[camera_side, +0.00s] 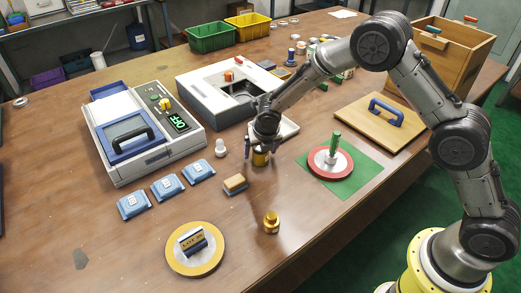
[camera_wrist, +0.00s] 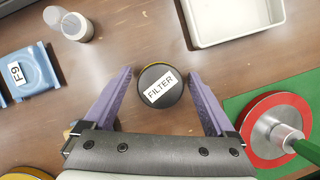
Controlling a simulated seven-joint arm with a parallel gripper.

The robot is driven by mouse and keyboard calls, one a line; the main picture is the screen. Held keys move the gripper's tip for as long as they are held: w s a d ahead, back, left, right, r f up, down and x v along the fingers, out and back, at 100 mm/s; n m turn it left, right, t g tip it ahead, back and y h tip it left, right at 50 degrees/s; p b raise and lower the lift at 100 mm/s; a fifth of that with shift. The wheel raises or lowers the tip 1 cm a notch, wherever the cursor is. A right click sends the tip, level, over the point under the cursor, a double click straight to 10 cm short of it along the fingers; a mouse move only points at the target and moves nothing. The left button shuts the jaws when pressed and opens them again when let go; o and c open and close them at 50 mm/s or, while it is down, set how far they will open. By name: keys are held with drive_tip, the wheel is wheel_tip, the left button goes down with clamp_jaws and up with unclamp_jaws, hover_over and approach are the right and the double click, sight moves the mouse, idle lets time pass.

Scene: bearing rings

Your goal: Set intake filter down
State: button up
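The intake filter (camera_wrist: 160,87) is a round black-topped canister with a white FILTER label, and a yellow edge shows at its far rim. In the side view the filter (camera_side: 260,159) shows as a dark and yellow cylinder that appears to stand upright on the brown table. My gripper (camera_wrist: 160,76) has its two purple fingers on either side of the filter, with narrow gaps visible on both sides. It is open around the filter. In the side view my gripper (camera_side: 261,145) points down right over it and hides its top.
A white tray (camera_wrist: 232,42) lies close behind the filter. A red disc with a green handle (camera_side: 331,162) sits on a green mat (camera_side: 357,180) to the right.

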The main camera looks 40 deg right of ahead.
drive_tip(key=s+d+r+m, duration=0.2)
drive_tip(key=s+r+m, duration=0.3)
drive_tip(key=r, duration=0.5)
drive_tip(key=s+d+r+m, duration=0.2)
drive_tip(key=s+r+m, duration=0.2)
drive_tip(key=s+r, duration=0.45)
drive_tip(key=s+d+r+m+y, duration=0.1)
drive_tip(key=s+d+r+m, duration=0.1)
drive_tip(key=s+m, duration=0.9)
drive_tip(key=s+d+r+m+t, duration=0.1)
drive_tip(key=s+r+m, duration=0.3)
drive_tip(key=s+m, duration=0.7)
drive_tip(key=shift+s+d+m+y, duration=0.35)
drive_tip(key=shift+s+d, duration=0.4)
drive_tip(key=shift+s, duration=0.3)
